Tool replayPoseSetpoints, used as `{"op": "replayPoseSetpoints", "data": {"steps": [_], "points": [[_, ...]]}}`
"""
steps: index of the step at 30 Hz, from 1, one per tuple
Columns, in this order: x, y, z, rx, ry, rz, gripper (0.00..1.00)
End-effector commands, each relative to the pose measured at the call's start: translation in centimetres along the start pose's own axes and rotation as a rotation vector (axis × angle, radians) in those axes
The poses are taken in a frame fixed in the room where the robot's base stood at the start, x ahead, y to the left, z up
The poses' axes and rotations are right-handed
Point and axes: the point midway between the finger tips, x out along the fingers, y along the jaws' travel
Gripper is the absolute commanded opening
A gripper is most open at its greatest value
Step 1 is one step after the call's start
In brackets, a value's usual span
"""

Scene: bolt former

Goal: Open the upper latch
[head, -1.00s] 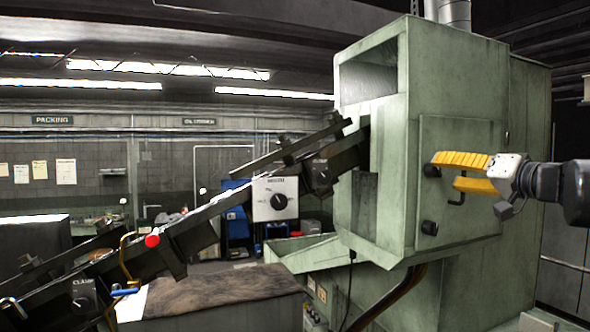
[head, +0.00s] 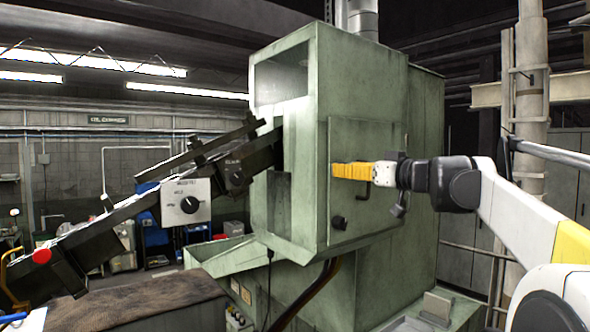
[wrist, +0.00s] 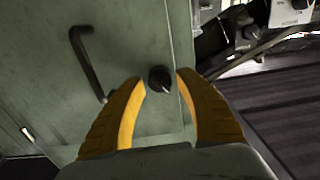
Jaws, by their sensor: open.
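The green machine's door (head: 368,140) carries a black upper latch knob, hidden behind my gripper in the head view. In the wrist view the upper latch (wrist: 159,78) shows as a round black knob with a pointer bar, between my fingertips. My gripper (head: 335,170), also in the wrist view (wrist: 160,77), is open with yellow fingers on either side of the knob. I cannot tell whether they touch it. The lower latch (head: 338,222) is a black knob below. A black bar handle (wrist: 86,65) is beside the upper latch.
A dark inclined conveyor (head: 100,225) with a dial box (head: 186,202) stands left of the machine. A green chute (head: 215,253) juts out below. A pipe column (head: 530,95) stands behind my arm at the right.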

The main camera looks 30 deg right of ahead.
Motion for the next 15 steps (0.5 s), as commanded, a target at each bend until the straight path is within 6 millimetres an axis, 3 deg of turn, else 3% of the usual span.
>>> {"op": "replayPoseSetpoints", "data": {"steps": [1,3,15], "points": [[0.0,0.0,0.0,0.0,0.0,0.0,0.23],[0.0,0.0,0.0,0.001,0.0,0.0,0.01],[0.03,-0.01,-0.04,0.044,0.0,0.0,0.0]]}}
